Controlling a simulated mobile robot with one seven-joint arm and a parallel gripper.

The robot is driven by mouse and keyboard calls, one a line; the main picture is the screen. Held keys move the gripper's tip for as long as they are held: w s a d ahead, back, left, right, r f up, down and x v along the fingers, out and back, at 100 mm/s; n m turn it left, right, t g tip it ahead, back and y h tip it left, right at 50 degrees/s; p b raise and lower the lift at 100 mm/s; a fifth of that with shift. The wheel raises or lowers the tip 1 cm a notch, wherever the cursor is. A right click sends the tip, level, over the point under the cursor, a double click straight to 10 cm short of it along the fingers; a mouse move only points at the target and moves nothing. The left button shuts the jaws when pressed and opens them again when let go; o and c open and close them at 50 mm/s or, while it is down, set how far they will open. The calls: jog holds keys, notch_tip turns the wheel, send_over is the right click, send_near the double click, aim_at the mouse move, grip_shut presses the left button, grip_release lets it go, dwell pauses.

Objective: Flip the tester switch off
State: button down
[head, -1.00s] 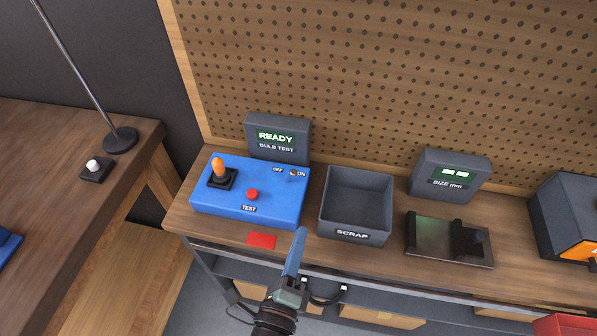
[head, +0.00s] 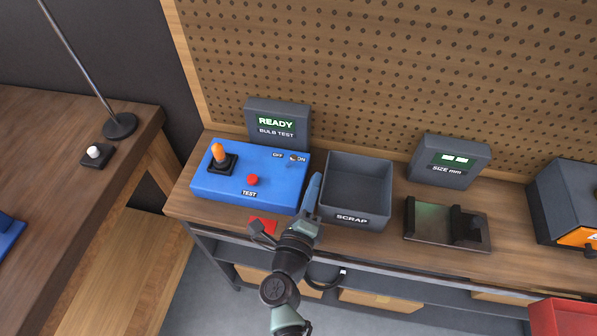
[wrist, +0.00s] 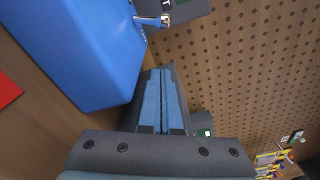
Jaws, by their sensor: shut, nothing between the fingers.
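The blue bulb tester box (head: 236,186) sits at the left of the workbench, with an orange bulb (head: 217,152) in a black socket and a red TEST button (head: 252,180). Its small switch (head: 293,159) is at the back right corner between the OFF and ON labels; its lever position is too small to tell. The display (head: 276,124) behind it reads READY. My gripper (head: 315,178) is shut and empty, between the tester's right side and the scrap bin. In the wrist view the blue fingers (wrist: 161,74) are together, beside the tester box (wrist: 80,45).
The dark SCRAP bin (head: 356,187) stands close to the right of my gripper. A size gauge (head: 447,222) with its display is farther right. A red patch (head: 262,224) lies in front of the tester. A pegboard (head: 390,70) rises behind the bench.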

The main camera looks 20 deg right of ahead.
aim_at(299, 182)
jog(key=shift+w+a+r+p, duration=0.3)
jog(key=shift+w+a+r, duration=0.1)
jog(key=shift+w+a, duration=0.25)
jog(key=shift+w+a+r+p, duration=0.25)
jog(key=shift+w+a+r, duration=0.2)
jog(key=shift+w, duration=0.3)
jog(key=shift+f, duration=0.1)
